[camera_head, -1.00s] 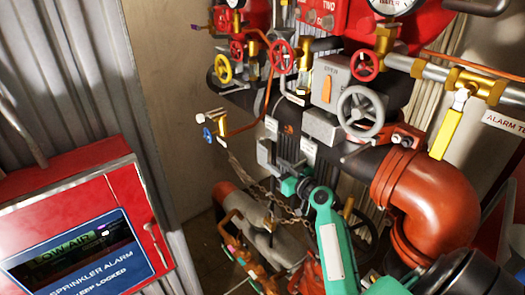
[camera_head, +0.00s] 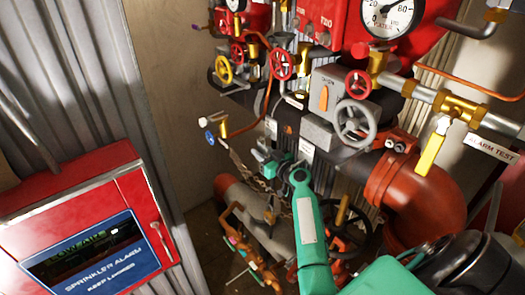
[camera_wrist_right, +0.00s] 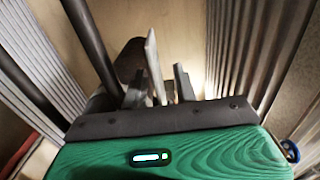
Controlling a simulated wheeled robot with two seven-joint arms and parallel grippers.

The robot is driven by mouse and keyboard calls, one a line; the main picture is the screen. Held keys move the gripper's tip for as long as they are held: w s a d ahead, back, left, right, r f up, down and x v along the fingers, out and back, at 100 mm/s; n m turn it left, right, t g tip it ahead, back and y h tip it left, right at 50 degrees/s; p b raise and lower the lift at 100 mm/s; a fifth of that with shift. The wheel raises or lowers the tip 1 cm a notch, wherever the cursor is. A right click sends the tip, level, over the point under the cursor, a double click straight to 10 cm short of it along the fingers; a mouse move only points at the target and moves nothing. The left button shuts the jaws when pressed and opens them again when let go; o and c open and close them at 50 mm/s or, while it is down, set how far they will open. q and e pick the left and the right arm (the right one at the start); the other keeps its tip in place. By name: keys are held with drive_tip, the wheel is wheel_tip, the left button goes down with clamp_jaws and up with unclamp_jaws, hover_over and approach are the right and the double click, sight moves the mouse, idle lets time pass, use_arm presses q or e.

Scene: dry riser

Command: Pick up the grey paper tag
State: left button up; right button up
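My right arm, green, reaches into the pipework in the head view, with its right gripper (camera_head: 268,164) small and partly lost among chain and pipes. In the right wrist view the right gripper (camera_wrist_right: 160,86) has two dark fingers standing apart. A thin pale grey slab (camera_wrist_right: 152,64), seen nearly edge-on, stands between them with a gap to the right finger. It may be the grey paper tag, but I cannot be sure. Small pale labels show near the pipes in the head view; I cannot tell whether one is the tag. My left gripper is out of view.
A red sprinkler alarm cabinet (camera_head: 88,225) stands at left. A grey handwheel (camera_head: 356,122), a yellow lever (camera_head: 431,154) and a red-brown pipe elbow (camera_head: 420,200) crowd the right. A chain (camera_head: 240,165) hangs by the gripper. Bare wall (camera_head: 165,110) lies left of the pipework.

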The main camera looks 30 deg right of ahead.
drive_tip(key=shift+c, duration=0.4)
clamp_jaws()
